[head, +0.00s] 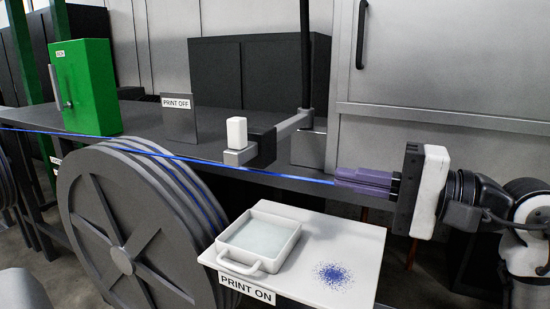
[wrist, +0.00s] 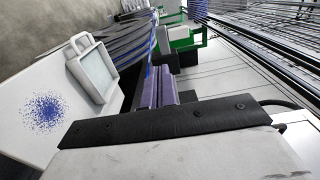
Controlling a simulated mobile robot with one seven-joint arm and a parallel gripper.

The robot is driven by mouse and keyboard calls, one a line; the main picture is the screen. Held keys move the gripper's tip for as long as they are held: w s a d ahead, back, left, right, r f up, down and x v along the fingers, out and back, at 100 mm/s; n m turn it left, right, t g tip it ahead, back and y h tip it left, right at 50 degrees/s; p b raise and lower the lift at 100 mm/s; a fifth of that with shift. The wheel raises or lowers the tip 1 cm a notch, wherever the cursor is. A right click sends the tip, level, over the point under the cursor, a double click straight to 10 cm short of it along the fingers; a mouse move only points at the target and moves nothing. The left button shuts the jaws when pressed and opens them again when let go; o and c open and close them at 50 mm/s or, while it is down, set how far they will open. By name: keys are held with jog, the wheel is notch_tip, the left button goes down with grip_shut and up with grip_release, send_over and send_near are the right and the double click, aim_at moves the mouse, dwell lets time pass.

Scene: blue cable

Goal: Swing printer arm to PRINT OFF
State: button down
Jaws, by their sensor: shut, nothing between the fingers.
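The printer arm (head: 291,127) is a grey bar reaching left and forward from a dark upright post. Its end carries a black block (head: 264,148) and a grey piece with a white block on top (head: 237,133), close above the blue cable (head: 240,168). The PRINT OFF sign (head: 178,103) stands on the bench left of it; the PRINT ON sign (head: 246,288) is on the white board in front. My gripper (head: 338,176) points left, its purple fingers together and empty, right of the printer arm's end and beside the cable. The fingers also show in the wrist view (wrist: 159,72).
A white board (head: 350,240) with a tray (head: 292,245) and blue speckles juts out below my gripper. A large grey reel (head: 120,245) stands at front left. A green box (head: 88,88) is on the bench at far left. Grey cabinets stand behind.

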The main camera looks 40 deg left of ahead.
aim_at(246, 160)
jog(key=shift+s, duration=0.15)
jog(key=shift+a, duration=0.15)
jog(key=p+x, duration=0.5)
jog(key=x, duration=0.7)
jog(key=shift+s+a+r, duration=0.15)
jog(key=shift+a, duration=0.15)
jog(key=shift+s+a+p, duration=0.1)
jog(key=shift+a+p, duration=0.3)
jog(key=shift+a, duration=0.15)
jog(key=shift+a, duration=0.1)
